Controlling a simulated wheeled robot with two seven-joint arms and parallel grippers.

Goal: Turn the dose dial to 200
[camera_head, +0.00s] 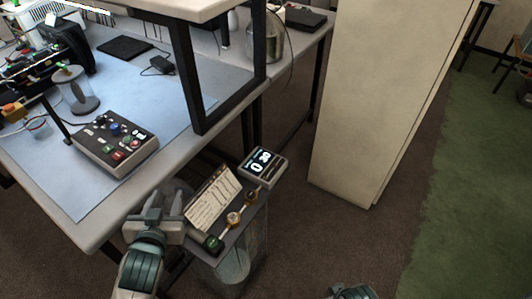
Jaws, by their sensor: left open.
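A narrow dark panel (262,207) on a clear cylinder (240,262) carries two small round brass-coloured dials, one nearer (233,218) and one farther (252,195). A dark part with a green top (211,243) sits at its near end. I cannot read their markings or tell which is the dose dial. A display box (262,164) with bright digits stands at the panel's far end. My left gripper (173,193) is open, left of the panel and beside a printed sheet, apart from the dials. Only a small piece of my right arm shows at the bottom edge.
A printed sheet (212,200) stands along the panel's left side. The table (100,236) at left bears a control box (116,144) with several knobs and buttons. A black table frame (190,80) rises behind. A tall beige cabinet (375,95) stands right; carpet in front is open.

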